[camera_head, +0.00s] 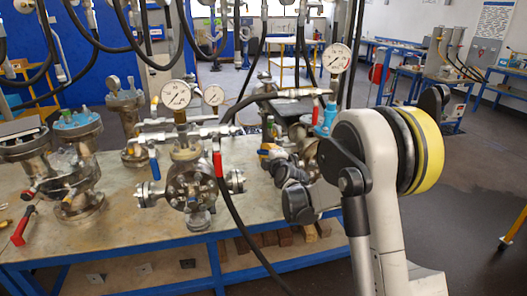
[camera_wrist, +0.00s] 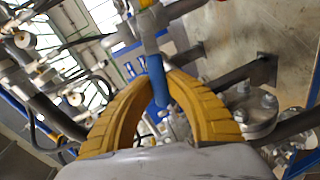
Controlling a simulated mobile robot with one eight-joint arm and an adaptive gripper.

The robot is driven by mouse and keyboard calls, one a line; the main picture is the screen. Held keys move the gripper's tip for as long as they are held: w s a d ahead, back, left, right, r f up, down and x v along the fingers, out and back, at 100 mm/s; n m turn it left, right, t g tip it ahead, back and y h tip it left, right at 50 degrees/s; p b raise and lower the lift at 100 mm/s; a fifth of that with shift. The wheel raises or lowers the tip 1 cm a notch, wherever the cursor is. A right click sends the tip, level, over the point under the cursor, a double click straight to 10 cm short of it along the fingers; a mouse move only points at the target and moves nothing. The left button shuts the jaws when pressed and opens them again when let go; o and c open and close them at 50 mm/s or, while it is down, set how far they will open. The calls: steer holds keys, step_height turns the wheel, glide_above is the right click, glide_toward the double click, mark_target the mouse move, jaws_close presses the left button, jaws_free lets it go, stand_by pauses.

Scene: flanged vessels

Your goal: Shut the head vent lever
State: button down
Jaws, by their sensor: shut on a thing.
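A blue lever (camera_wrist: 157,84) hangs from a metal valve stem in the wrist view. My gripper (camera_wrist: 160,76) has its two yellow ribbed fingers closed around it, one on each side. In the head view my gripper (camera_head: 268,152) is partly hidden by my own arm, beside the right-hand vessel on the bench, and the held lever is hard to make out there. I cannot tell from the pictures whether this lever is labelled as the head vent.
The bench (camera_head: 115,220) carries a middle flanged vessel (camera_head: 190,188) with a blue lever (camera_head: 153,165) and a red lever (camera_head: 218,163). A pressure gauge (camera_head: 176,95) stands above it. More vessels (camera_head: 75,165) stand at left. A dark hose (camera_head: 240,225) hangs over the front edge.

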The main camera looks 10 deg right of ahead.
steer(key=shift+a+f+n+h+b, duration=0.1)
steer(key=shift+f+n+h+b, duration=0.3)
steer(key=shift+f+n, duration=0.55)
steer(key=c, duration=1.3)
jaws_free()
steer(key=shift+c, duration=0.2)
steer(key=shift+s+r, duration=0.1)
steer(key=s+r, duration=0.2)
steer(key=s, duration=0.9)
steer(key=shift+s+r, duration=0.15)
steer(key=shift+s, duration=0.2)
